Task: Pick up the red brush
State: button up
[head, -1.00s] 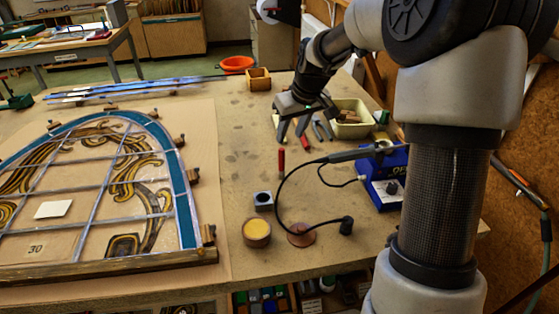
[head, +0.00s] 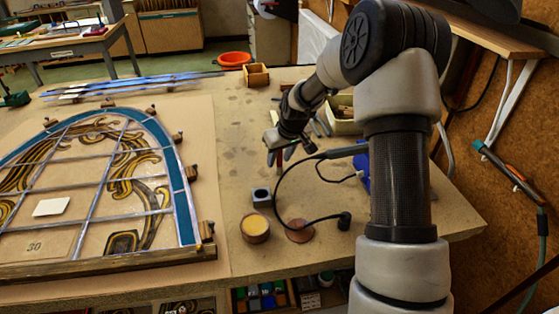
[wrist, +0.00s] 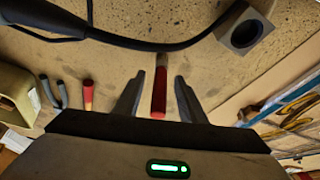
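The red brush (wrist: 159,92) lies on the bench in the wrist view, with a red handle and a greyish end pointing away. My gripper (wrist: 160,76) is open, one finger on each side of the brush, with visible gaps and no contact seen. How high the fingers are above the bench I cannot tell. In the head view my gripper (head: 276,157) points down over the bench and largely hides the brush.
A black cable (wrist: 130,44) crosses just beyond the brush. A grey block with a hole (head: 261,196), a yellow tin (head: 255,228) and a brown disc (head: 299,231) stand nearer. Another red-handled tool (wrist: 88,95) and a cream bin (wrist: 14,90) lie left in the wrist view. The leaded panel (head: 187,208) is at left.

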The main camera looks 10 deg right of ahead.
jog(key=shift+c, duration=0.3)
grip_shut()
jog(key=shift+w, duration=0.1)
